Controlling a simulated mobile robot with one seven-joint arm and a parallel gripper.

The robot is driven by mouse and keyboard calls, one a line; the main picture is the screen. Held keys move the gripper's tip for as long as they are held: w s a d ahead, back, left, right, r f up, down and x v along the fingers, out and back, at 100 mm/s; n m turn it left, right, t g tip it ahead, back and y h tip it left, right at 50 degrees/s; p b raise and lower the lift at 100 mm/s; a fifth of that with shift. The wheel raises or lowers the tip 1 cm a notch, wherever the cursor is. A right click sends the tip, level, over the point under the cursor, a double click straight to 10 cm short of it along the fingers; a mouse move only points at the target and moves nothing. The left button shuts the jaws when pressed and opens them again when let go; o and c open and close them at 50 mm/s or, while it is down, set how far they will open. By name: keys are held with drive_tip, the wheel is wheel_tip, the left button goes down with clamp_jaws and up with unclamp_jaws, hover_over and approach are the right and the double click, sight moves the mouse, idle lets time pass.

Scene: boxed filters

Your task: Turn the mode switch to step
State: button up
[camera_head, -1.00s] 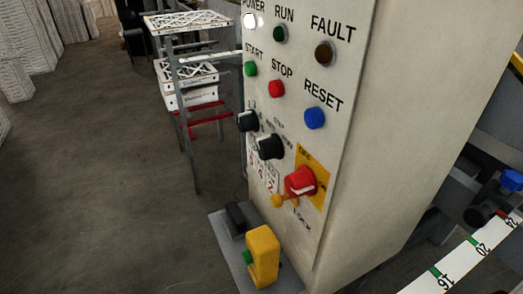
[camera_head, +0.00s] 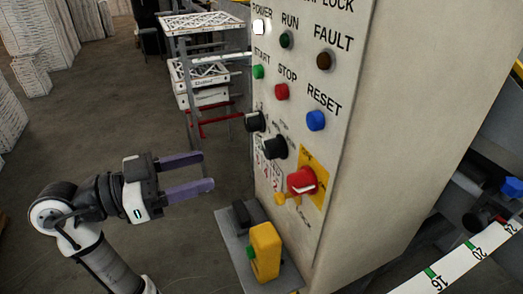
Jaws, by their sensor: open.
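Two black rotary knobs sit on the cream control panel (camera_head: 350,130). The upper left knob (camera_head: 255,122) is under the START button, and the lower right knob (camera_head: 275,147) is under STOP. The small labels around them are too blurred to tell which is the mode switch or where each points. My gripper (camera_head: 208,172) is left of the panel, at about the height of the knobs in the picture. Its two purple fingers are apart, empty, and point right toward the panel without visibly touching it.
A red rotary handle on a yellow plate (camera_head: 316,172) is right of the knobs. A yellow box with a green button (camera_head: 265,252) stands on a grey shelf (camera_head: 232,240) below. A rack with stacked filters (camera_head: 203,75) stands behind.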

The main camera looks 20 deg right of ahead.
sight(266, 152)
drive_tip(key=d, duration=0.4)
drive_tip(key=d+p, duration=0.1)
drive_tip(key=d, duration=0.3)
drive_tip(key=d+p, duration=0.1)
drive_tip(key=d, duration=0.4)
drive_tip(key=shift+w+d, duration=0.1)
drive_tip(key=shift+w, duration=0.15)
drive_tip(key=c, duration=1)
